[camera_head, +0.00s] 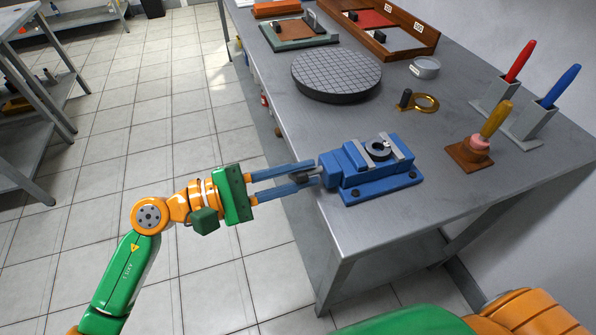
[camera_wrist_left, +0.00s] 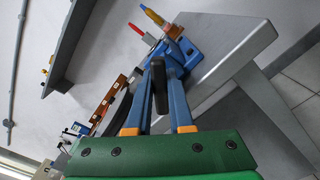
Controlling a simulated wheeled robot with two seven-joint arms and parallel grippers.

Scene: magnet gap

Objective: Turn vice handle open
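The blue vice (camera_head: 376,167) stands at the table's near left edge, and it also shows beyond my fingertips in the left wrist view (camera_wrist_left: 190,52). Its dark handle (camera_head: 307,174) is at its left end, over the table edge. My left gripper (camera_head: 316,172) reaches in from the left with its two blue fingers on either side of the handle. In the left wrist view the black handle (camera_wrist_left: 160,86) fills the gap between the fingers, which appear closed on it. A dark ring-shaped part (camera_head: 378,149) sits on top of the vice. My right gripper is out of view.
Red and blue handled tools (camera_head: 519,62) stand in holders at right, near a yellow-handled one (camera_head: 495,120). The table in front of the vice is clear.

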